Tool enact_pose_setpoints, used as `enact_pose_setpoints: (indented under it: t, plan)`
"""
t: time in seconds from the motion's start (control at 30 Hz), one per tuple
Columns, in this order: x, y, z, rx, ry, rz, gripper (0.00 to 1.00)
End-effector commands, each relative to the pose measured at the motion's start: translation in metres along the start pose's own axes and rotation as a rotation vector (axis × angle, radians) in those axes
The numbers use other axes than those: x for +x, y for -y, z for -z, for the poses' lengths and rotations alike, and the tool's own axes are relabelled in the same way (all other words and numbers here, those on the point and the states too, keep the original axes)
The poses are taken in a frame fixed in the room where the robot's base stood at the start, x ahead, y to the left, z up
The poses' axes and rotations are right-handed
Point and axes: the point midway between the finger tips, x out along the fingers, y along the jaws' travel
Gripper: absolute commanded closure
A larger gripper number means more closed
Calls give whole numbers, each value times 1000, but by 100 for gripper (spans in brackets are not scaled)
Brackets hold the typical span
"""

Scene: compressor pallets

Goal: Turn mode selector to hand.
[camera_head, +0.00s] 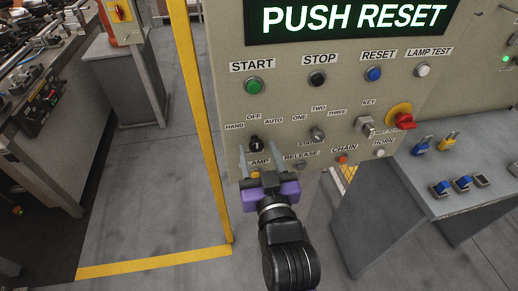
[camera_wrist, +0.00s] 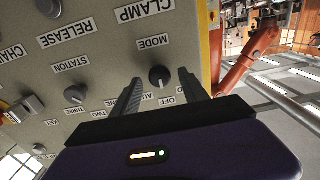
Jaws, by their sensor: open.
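The mode selector (camera_head: 255,144) is a black knob on the beige panel, below the labels HAND, OFF and AUTO. In the wrist view, which is turned over, the knob (camera_wrist: 159,75) shows a white pointer mark that appears to face the OFF label (camera_wrist: 168,101). My gripper (camera_head: 257,148) is open, its two fingers reaching up to either side of the knob. In the wrist view the fingertips (camera_wrist: 160,76) flank the knob with a gap on both sides. I cannot tell how near the tips are to the panel. The HAND label (camera_head: 235,126) is clear only in the head view.
The STATION selector (camera_head: 317,134), key switch (camera_head: 365,126) and red-and-yellow rotary switch (camera_head: 402,117) sit to the right. A row with the CHAIN button (camera_head: 342,159) is below. A display (camera_head: 350,18) reads PUSH RESET. A yellow post (camera_head: 200,110) stands left of the panel.

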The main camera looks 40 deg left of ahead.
Motion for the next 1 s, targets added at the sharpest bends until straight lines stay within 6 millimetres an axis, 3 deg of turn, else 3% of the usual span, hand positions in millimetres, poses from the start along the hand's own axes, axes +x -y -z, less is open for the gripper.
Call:
enact_pose_setpoints:
  t: [0.3,0.57,1.0]
  plan:
    - [3,0,0,0,0,0,50]
    - [2,0,0,0,0,-1,100]
    - [3,0,-2,-84,-1,-1,100]
